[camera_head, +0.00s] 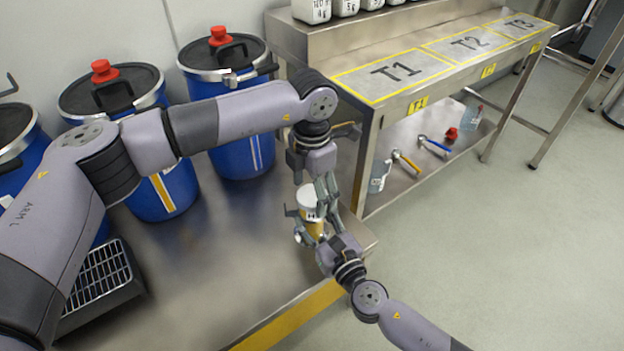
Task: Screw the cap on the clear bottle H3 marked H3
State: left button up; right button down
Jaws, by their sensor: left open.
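The clear bottle (317,229), with yellowish content and an "H" on its label, stands upright near the right edge of the steel bench. Its number is hidden. A white cap (308,195) shows at its top; I cannot tell how tightly it sits. My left gripper (314,186) is open and points down just above and beside the cap, partly covering it. My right gripper (310,237) comes from the lower right, with its fingers around the bottle's body, and appears shut on it.
A black grated tray (100,285) lies at left. The steel table (440,70) has marked areas T1, T2 and T3; its lower shelf holds tools (405,161) and clear containers (378,177).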

pick_arm(q)
jog(key=shift+c, duration=0.5)
jog(key=c, duration=1.1)
jog(key=o, duration=1.3)
jog(key=shift+o, duration=0.2)
notch_tip(320, 180, up, 12)
